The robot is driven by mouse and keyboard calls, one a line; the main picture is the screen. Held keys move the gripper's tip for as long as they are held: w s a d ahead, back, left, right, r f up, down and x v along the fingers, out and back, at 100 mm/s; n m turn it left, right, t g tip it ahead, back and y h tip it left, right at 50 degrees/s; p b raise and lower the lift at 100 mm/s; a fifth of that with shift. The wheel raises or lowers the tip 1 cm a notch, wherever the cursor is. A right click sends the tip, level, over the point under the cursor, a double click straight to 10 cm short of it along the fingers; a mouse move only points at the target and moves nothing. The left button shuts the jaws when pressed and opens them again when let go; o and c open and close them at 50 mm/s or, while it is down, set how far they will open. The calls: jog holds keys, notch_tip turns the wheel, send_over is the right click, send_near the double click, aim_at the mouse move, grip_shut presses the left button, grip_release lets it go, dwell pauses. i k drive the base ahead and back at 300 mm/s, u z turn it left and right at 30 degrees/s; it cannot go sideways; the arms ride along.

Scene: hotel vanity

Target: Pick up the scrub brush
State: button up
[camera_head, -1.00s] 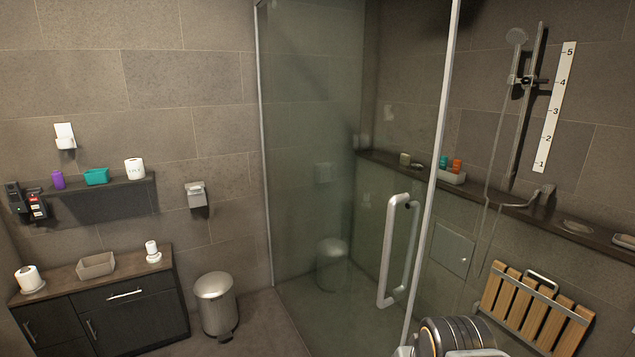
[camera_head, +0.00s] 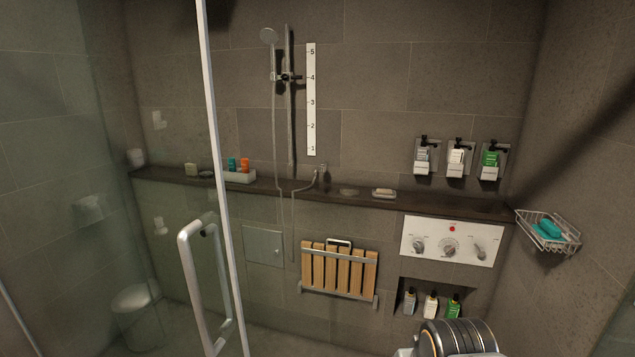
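A teal object (camera_head: 548,229), possibly the scrub brush, lies in a wire basket (camera_head: 546,242) on the right wall of the shower. It is too small to tell its exact shape. No other thing in view clearly looks like a scrub brush. A rounded, ringed part of my arm shows at the bottom right of the picture. My gripper's fingers are not in view.
A glass shower door with a metal handle (camera_head: 190,285) stands at the left. A dark ledge (camera_head: 365,199) runs along the back wall, with bottles in a tray (camera_head: 238,177) and a soap dish (camera_head: 383,193). A folded slatted wooden seat (camera_head: 340,269), dispensers (camera_head: 456,160) and a niche with bottles (camera_head: 431,304) are beyond.

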aim_at(546, 229)
jog(key=z, duration=0.75)
jog(key=k, duration=0.45)
jog(key=u, duration=0.2)
jog(key=i, duration=2.55)
jog(key=z, duration=0.2)
jog(key=k, duration=0.85)
jog(key=u, duration=3.2)
